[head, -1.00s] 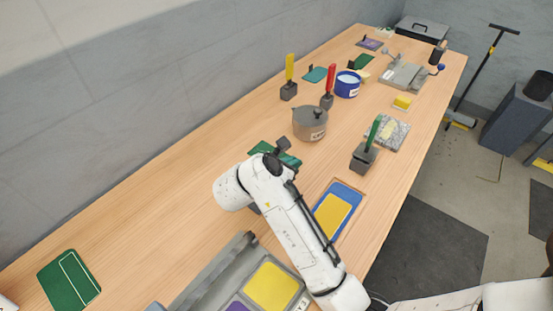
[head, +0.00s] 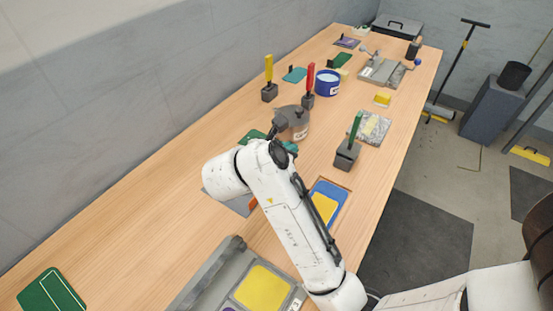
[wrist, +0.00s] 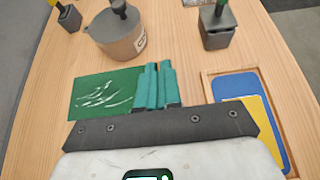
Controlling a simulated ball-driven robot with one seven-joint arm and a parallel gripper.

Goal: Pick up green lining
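A green sheet with white scribbled marks (wrist: 104,95) lies flat on the table in the wrist view. Part of it shows in the head view (head: 252,137), mostly hidden behind my arm. My gripper (wrist: 157,82) has teal fingers that sit side by side with no clear gap, over the sheet's right end. I see nothing held between them, and cannot tell whether they touch the sheet. Another green panel with a white outline (head: 50,292) lies at the near left of the table in the head view. Which green piece is the lining is not clear.
A lidded pot (wrist: 122,36) stands just beyond the green sheet. A dark block with a green handle (head: 347,152) stands to the right. A blue and yellow panel (head: 327,203) lies in a wooden recess. A grey press-like fixture (head: 228,282) is in front.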

